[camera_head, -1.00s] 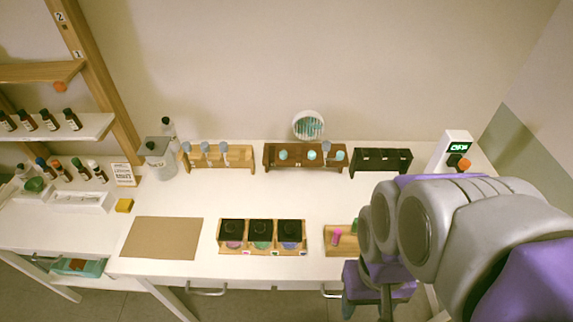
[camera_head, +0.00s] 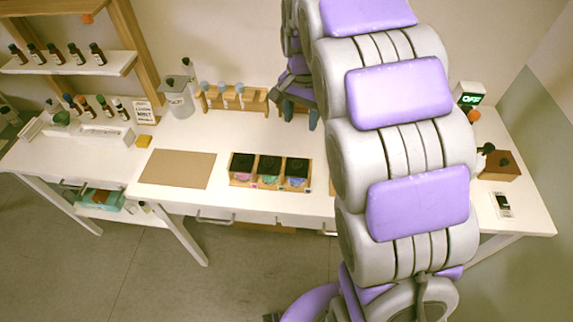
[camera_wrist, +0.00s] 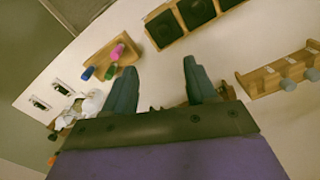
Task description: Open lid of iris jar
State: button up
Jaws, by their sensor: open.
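Three jars with square black lids sit in a wooden holder (camera_head: 256,186) at the front of the desk. Their contents look pink in the left jar (camera_head: 242,177), green in the middle jar (camera_head: 269,178) and blue-violet in the right jar (camera_head: 296,181). I cannot read which is iris. All lids are on. My gripper (camera_head: 301,112) is open and empty, over the back of the desk beyond the jars. In the wrist view my gripper (camera_wrist: 160,72) has its fingers apart, with black lids (camera_wrist: 197,10) beyond them at the top edge.
A wooden rack with grey-topped bottles (camera_head: 235,98) stands close left of my gripper. A brown mat (camera_head: 178,169) lies left of the jars. In the wrist view, a small rack (camera_wrist: 110,60) holds pink, green and blue items. My arm hides the desk's middle right.

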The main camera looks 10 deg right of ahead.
aim_at(297, 163)
jog(key=f+b, duration=0.1)
jog(key=f, duration=0.5)
jog(key=f+b, duration=0.1)
jog(key=f, duration=0.4)
jog(key=f+b, duration=0.1)
jog(key=f, duration=0.5)
jog(key=shift+w+a+f, duration=0.1)
jog(key=shift+w+f, duration=0.25)
grip_shut()
